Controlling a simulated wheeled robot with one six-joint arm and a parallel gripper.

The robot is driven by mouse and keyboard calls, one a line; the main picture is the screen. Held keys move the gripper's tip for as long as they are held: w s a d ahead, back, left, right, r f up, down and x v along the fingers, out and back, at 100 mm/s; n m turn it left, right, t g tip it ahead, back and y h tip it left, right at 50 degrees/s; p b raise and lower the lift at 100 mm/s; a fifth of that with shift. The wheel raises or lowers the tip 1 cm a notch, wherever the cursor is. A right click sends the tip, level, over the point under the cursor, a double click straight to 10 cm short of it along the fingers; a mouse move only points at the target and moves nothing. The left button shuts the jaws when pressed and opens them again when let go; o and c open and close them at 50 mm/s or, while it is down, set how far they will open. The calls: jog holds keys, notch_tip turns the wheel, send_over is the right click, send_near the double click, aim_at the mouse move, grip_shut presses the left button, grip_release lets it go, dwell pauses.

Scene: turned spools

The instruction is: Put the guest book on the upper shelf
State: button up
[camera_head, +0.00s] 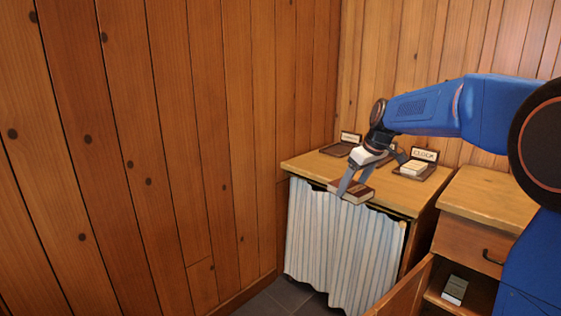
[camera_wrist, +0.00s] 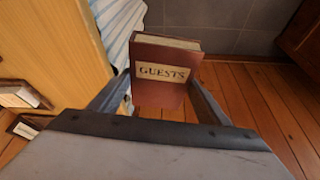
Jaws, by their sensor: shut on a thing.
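The guest book (camera_head: 357,193) is a brown-red book with pale pages. In the wrist view the book (camera_wrist: 160,92) shows its "GUESTS" label towards me. My gripper (camera_head: 352,184) is shut on it, with one finger on each side in the wrist view (camera_wrist: 160,100). The book is held at the front edge of the wooden cabinet top (camera_head: 311,164), above the striped curtain. Whether it touches the top cannot be told. No shelf marked as the upper one is clear; the space behind the curtain is hidden.
A tray (camera_head: 411,175) signed "CLOCK" holds a pale block. Another signed tray (camera_head: 336,150) stands further back. The striped curtain (camera_head: 340,244) hangs below. At right, a cabinet (camera_head: 485,201) has a drawer above an open compartment holding a small pale-and-brown item (camera_head: 455,289); its door (camera_head: 403,291) stands open.

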jog(key=d+f+m+h, duration=0.1)
jog(key=d+f+m, duration=0.1)
jog(key=f, duration=1.6)
jog(key=s+d+f+m, duration=0.1)
jog(key=f+m, duration=0.2)
jog(key=f, duration=1.5)
jog(key=d+f+m+t+h, duration=0.1)
jog(key=d+f+m, duration=0.1)
jog(key=f, duration=1.6)
jog(key=shift+s+d+f+h, duration=0.2)
jog(key=shift+s+d+h, duration=0.1)
jog(key=shift+s+d, duration=0.05)
